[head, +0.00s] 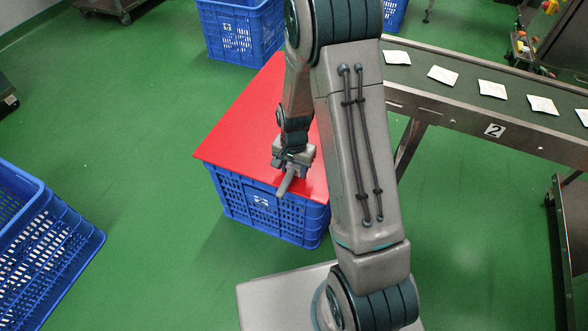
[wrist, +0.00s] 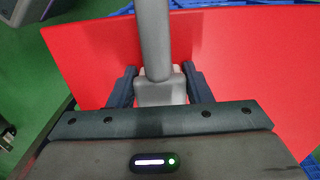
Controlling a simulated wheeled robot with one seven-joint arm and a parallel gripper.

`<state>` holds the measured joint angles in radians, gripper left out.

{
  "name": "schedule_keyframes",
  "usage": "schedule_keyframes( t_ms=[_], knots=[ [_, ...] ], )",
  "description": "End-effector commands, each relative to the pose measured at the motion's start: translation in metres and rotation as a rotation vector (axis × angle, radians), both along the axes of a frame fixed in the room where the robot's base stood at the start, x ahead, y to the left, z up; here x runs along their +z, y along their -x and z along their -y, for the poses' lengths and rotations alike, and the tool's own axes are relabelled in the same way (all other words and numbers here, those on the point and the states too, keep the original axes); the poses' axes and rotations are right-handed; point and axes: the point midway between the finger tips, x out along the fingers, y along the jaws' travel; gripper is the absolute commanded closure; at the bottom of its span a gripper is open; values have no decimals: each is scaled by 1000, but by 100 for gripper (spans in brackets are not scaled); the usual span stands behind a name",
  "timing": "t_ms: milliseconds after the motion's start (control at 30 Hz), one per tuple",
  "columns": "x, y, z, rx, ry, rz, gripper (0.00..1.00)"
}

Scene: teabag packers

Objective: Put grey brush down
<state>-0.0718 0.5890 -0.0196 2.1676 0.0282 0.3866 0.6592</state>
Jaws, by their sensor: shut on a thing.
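The grey brush shows in the wrist view as a grey handle (wrist: 154,45) running up from between the jaws. In the head view its grey end (head: 286,184) sticks out below my gripper (head: 292,162). My gripper, also seen in the wrist view (wrist: 160,86), is shut on the brush. It is over the front part of the red board (head: 240,128), which lies on a blue crate (head: 265,208). I cannot tell whether the brush touches the board. The brush's bristles are not visible.
A conveyor (head: 460,103) carrying several white teabag packets runs along the right. A blue crate (head: 45,250) stands at the left and another (head: 240,32) at the back. The red board's left part is bare. Green floor (head: 140,130) is open to the left.

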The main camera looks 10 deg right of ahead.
Motion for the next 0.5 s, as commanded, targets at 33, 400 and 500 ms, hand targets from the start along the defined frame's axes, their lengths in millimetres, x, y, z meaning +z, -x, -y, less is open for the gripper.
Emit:
schedule_keyframes(
  t_ms=[33,400,500],
  knots=[
    [2,0,0,0,0,1,84],
    [-2,0,0,1,0,1,33],
    [-2,0,0,0,0,1,33]
  ],
)
